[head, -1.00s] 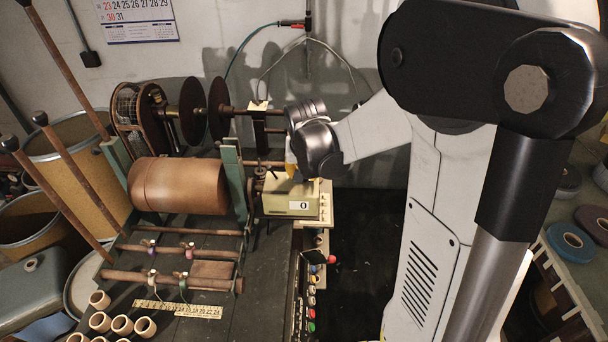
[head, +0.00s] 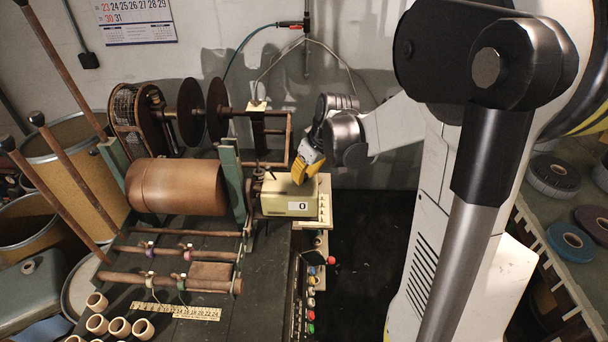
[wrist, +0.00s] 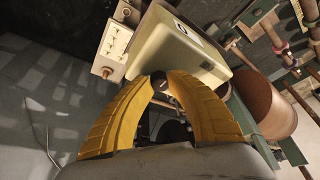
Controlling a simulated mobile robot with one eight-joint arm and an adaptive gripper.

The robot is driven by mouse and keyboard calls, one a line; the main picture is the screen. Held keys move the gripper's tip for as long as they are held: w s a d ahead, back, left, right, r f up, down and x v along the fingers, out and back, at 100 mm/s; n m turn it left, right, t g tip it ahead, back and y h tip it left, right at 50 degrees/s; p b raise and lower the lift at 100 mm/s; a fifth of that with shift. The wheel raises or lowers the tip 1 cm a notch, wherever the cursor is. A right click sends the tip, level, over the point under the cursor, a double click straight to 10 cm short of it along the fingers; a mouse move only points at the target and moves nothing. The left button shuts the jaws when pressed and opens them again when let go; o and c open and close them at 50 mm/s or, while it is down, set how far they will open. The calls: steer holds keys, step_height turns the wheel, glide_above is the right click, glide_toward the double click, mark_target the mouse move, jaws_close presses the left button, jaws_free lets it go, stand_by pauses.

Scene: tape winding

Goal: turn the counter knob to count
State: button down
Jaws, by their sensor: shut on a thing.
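The counter is a cream box (head: 280,206) with a white display reading 0, at the right end of the winding machine. In the wrist view the counter (wrist: 178,50) fills the upper middle. My gripper (head: 298,182), with yellow fingers, leans down onto the counter's far side in the head view. In the wrist view my gripper (wrist: 160,78) has its fingertips closed around a small dark knob (wrist: 159,82) at the counter's edge. The knob is partly covered by the fingertips, and I cannot make it out in the head view.
A copper-brown drum (head: 178,186) sits left of the counter between green posts. A cream switch panel (wrist: 116,42) stands beside the counter. Coloured buttons (head: 311,302) run down the bench's right edge. Dark floor (head: 365,240) lies open to the right.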

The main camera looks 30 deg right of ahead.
stand_by(0.5)
steer(key=c, duration=1.2)
jaws_free()
steer(key=shift+c, duration=0.2)
steer(key=v, duration=1.2)
steer(key=s+a+f+m+t+b, duration=0.1)
steer(key=s+a+f+b, duration=0.3)
steer(key=s+a, duration=0.2)
steer(key=s+a+f+m+t+b, duration=0.1)
steer(key=s+a+f+b, duration=0.2)
steer(key=a, duration=0.7)
steer(key=s+f, duration=0.2)
steer(key=s, duration=0.1)
steer(key=shift+s+a+f+h+b, duration=0.15)
steer(key=shift+s+f+h+b, duration=0.1)
steer(key=shift+s+h+b, duration=0.15)
